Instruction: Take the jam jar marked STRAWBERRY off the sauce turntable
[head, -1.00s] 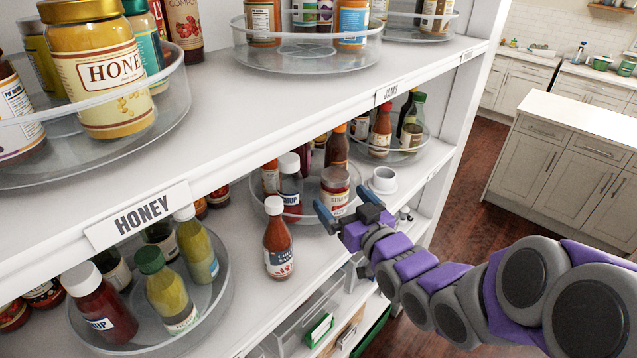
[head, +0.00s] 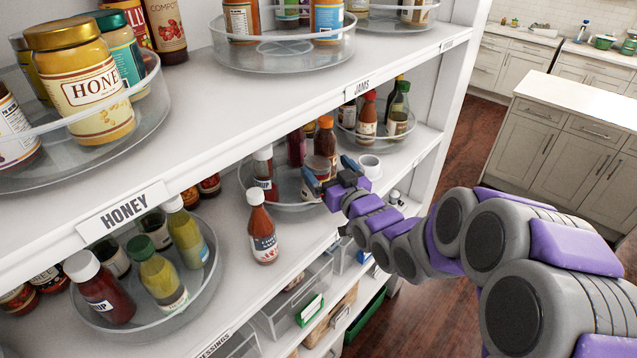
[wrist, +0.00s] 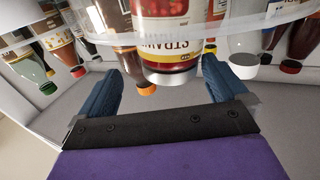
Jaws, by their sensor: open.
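The strawberry jam jar (wrist: 180,35) shows upside down in the wrist view, with red contents, a white label reading "STRAW…" and a silver lid. It is in front of my open gripper (wrist: 158,78), roughly between the two blue fingers, and no grip on it shows. In the head view the jar (head: 319,168) stands on the clear sauce turntable (head: 290,206), partly hidden by my gripper (head: 330,172) at the turntable's right front.
A red sauce bottle (head: 262,232) stands on the shelf in front of the turntable. A white cup (head: 369,166) is just right of my gripper. Several bottles share the turntable. The upper shelf edge (head: 260,130) runs above.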

